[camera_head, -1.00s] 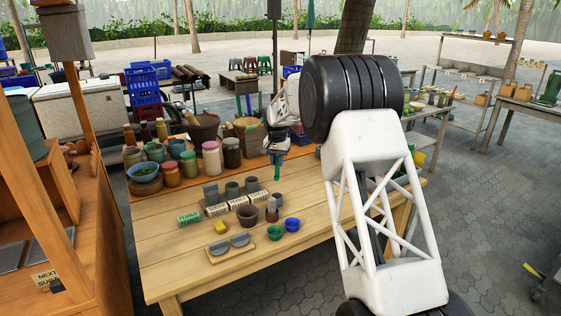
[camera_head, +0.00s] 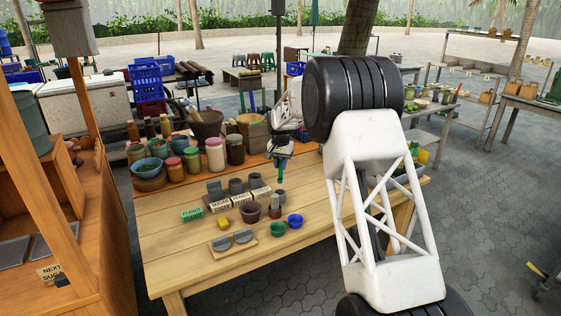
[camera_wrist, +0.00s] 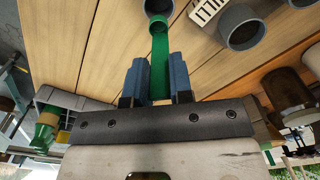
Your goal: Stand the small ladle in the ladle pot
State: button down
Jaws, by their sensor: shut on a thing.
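My gripper (camera_wrist: 158,82) is shut on the small ladle's flat green handle (camera_wrist: 161,62), with a blue finger on each side. The handle also shows in the head view (camera_head: 281,172), hanging down below my gripper over the table. The handle's lower end overlaps a small grey round cup (camera_wrist: 158,6) in the wrist view. That cup (camera_head: 280,195) shows just below the handle in the head view. I cannot tell whether it is the ladle pot or the ladle's own bowl, nor whether the two touch.
Grey cups (camera_head: 256,182) stand behind small lettered cards (camera_head: 219,206). A dark mortar (camera_head: 250,213), a brown jar (camera_head: 274,206), a green bowl (camera_head: 278,229) and a blue bowl (camera_head: 295,221) are nearby. Several jars (camera_head: 214,155) line the back.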

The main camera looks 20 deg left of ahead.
aim_at(281, 178)
jog(key=shift+f, duration=3.65)
jog(key=c, duration=0.9)
grip_release()
jog(key=shift+f, duration=0.1)
jog(key=shift+c, duration=0.2)
jog(key=shift+r, duration=3.95)
